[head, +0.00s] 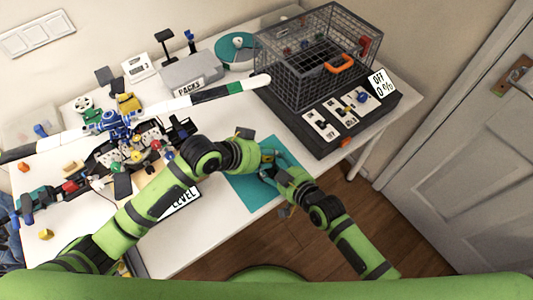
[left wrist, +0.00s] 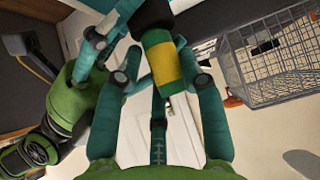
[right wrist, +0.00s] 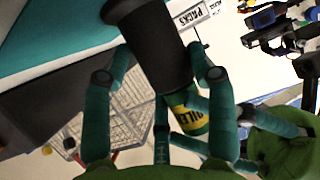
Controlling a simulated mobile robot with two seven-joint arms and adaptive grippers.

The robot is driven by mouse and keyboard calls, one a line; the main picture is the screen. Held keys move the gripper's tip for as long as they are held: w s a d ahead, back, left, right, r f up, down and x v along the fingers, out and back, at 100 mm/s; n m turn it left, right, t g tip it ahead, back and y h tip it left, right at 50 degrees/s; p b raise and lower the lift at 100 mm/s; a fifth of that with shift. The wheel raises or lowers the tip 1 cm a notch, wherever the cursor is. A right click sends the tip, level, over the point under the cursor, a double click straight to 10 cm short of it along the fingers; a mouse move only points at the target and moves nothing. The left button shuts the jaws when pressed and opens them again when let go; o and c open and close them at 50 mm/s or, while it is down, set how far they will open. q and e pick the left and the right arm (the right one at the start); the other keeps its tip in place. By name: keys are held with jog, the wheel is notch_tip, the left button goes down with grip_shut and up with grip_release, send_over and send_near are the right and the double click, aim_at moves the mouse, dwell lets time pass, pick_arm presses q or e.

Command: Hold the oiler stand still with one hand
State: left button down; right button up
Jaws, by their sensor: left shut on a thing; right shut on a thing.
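My left gripper (head: 264,160) and my right gripper (head: 272,174) meet above the teal mat. In the left wrist view, my left gripper (left wrist: 178,88) is shut on the green oiler with a yellow band (left wrist: 163,62). Its black neighbour, which I take for the oiler stand (left wrist: 150,14), adjoins its upper end. In the right wrist view, my right gripper (right wrist: 160,80) is shut on this black, cup-shaped oiler stand (right wrist: 148,40). The oiler's yellow label (right wrist: 186,118) shows beside the stand's lower end. I cannot tell how far the oiler is inside the stand. Both are mostly hidden in the head view.
The teal mat (head: 250,193) lies at the table's front right. A wire cage (head: 310,75) on a black base with switches stands behind it. A striped pole (head: 200,98) and a drone-like assembly (head: 115,128) lie left. The grey PACKS box (head: 193,70) is at the back.

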pick_arm(q)
jog(key=shift+r, duration=1.6)
pick_arm(e)
jog(key=shift+s+f, duration=0.15)
jog(key=shift+f, duration=0.15)
pick_arm(q)
jog(key=shift+r, duration=1.9)
pick_arm(e)
jog(key=o, duration=1.3)
jog(key=shift+c, duration=0.2)
pick_arm(q)
jog(key=shift+w, duration=0.1)
pick_arm(e)
jog(key=shift+r, duration=0.1)
jog(key=v, duration=1.1)
jog(key=shift+s+d+r, duration=0.2)
jog(key=shift+s+d, duration=0.05)
